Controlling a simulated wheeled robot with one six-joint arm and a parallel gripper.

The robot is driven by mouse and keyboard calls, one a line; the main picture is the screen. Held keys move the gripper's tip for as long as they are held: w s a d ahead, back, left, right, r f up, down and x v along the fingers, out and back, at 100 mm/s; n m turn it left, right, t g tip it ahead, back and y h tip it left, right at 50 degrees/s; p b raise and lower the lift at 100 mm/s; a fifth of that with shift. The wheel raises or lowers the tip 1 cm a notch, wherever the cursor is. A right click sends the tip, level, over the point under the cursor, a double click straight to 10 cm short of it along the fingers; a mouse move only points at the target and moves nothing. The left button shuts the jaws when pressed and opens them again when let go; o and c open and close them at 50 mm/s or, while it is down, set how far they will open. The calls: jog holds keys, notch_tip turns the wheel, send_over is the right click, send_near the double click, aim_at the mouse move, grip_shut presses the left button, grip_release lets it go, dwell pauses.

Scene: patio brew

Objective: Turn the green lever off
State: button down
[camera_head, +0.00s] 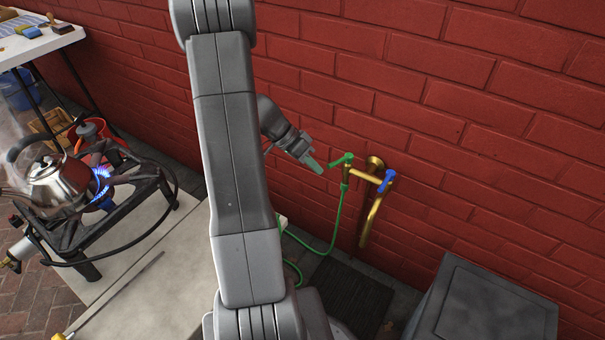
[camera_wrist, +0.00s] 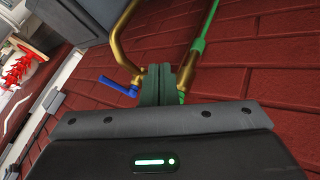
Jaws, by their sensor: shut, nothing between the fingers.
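The green lever (camera_head: 342,159) sits on the left side of a brass tap (camera_head: 365,176) fixed to the red brick wall. A blue lever (camera_head: 387,180) sits on the tap's right side. A green hose (camera_head: 338,215) hangs below the green lever's side. My gripper (camera_head: 316,166) is shut and empty, just left of the green lever in the head view, seemingly apart from it. In the wrist view my gripper (camera_wrist: 158,76) covers part of the brass pipework, and the blue lever (camera_wrist: 118,86) shows to its left. The green lever cannot be made out there.
A grey box (camera_head: 485,305) stands at the lower right. A dark drain mat (camera_head: 350,295) lies below the tap. At left a steel kettle (camera_head: 58,182) sits by a lit blue flame on a black burner stand (camera_head: 120,213). A white table (camera_head: 40,43) stands at the upper left.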

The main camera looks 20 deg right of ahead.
jog(key=s+n+t+b, duration=0.1)
jog(key=b, duration=0.3)
jog(key=shift+s+d+n, duration=0.1)
jog(key=shift+s+n, duration=0.05)
jog(key=shift+n, duration=0.25)
dwell(1.0)
jog(key=a+r+p, duration=0.3)
jog(key=a+r, duration=0.7)
jog(key=a, duration=0.1)
jog(key=shift+s+a+r, duration=0.3)
jog(key=shift+a, duration=0.1)
